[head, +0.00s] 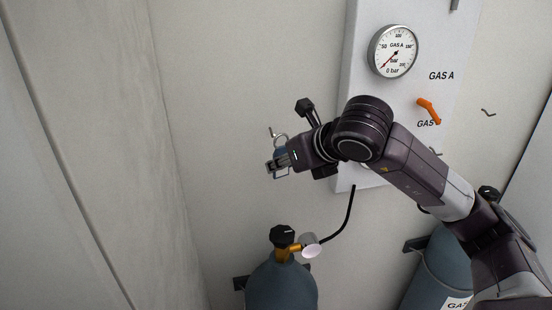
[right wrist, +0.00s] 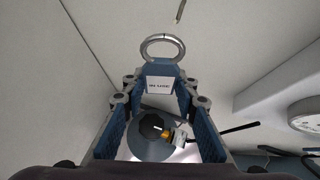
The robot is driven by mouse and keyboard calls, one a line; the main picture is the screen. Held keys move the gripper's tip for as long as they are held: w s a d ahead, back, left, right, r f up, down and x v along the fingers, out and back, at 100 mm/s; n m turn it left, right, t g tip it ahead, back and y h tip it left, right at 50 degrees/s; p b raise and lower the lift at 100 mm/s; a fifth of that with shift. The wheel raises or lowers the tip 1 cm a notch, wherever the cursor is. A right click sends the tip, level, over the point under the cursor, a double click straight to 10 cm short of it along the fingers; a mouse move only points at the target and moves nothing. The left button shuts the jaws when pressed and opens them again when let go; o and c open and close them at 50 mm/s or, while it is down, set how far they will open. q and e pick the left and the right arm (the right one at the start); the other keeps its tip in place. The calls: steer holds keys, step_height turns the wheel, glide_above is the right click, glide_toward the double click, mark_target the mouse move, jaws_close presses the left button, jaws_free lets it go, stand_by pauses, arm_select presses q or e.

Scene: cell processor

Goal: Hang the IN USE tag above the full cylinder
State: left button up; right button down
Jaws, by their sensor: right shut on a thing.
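The IN USE tag is blue with a white label (right wrist: 160,84) and a metal ring (right wrist: 163,38) at its top. My right gripper (right wrist: 160,88) is shut on it. In the head view this gripper (head: 279,163) is in front of the wall, above the left cylinder (head: 282,288). A small wall hook (head: 271,132) shows just above the tag's ring, and in the wrist view a hook (right wrist: 180,11) lies beyond the ring, apart from it. A second cylinder (head: 436,270) stands at the right, partly behind my arm. My left gripper is not seen.
A white panel (head: 361,65) carries a GAS A gauge (head: 393,51), its needle pointing low left, and an orange lever (head: 429,110). Another wall hook (head: 488,112) is at the right. A black hose (head: 350,215) runs from the panel to the left cylinder's valve (head: 283,237).

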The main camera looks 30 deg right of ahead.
mark_target(283, 154)
steer(key=w+p, duration=0.1)
steer(key=w, duration=0.2)
steer(key=shift+w+d, duration=0.15)
steer(key=shift+d, duration=0.05)
steer(key=shift+w+d+f+p, duration=0.15)
steer(key=shift+w+p, duration=0.1)
steer(key=shift+w, duration=0.15)
steer(key=shift+w+d+f+p, duration=0.1)
steer(key=shift+w+p, duration=0.1)
steer(key=shift+w, duration=0.15)
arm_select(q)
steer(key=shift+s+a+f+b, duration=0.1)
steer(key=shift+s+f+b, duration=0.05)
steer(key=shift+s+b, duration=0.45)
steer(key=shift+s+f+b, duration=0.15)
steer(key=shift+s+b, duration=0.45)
arm_select(e)
steer(key=shift+w+d+f, duration=0.15)
steer(key=shift+w+f, duration=0.5)
steer(key=shift+w+d+f, duration=0.15)
steer(key=shift+w+f, duration=0.45)
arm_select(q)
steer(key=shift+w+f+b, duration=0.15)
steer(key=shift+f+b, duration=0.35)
arm_select(e)
steer(key=shift+f, duration=0.25)
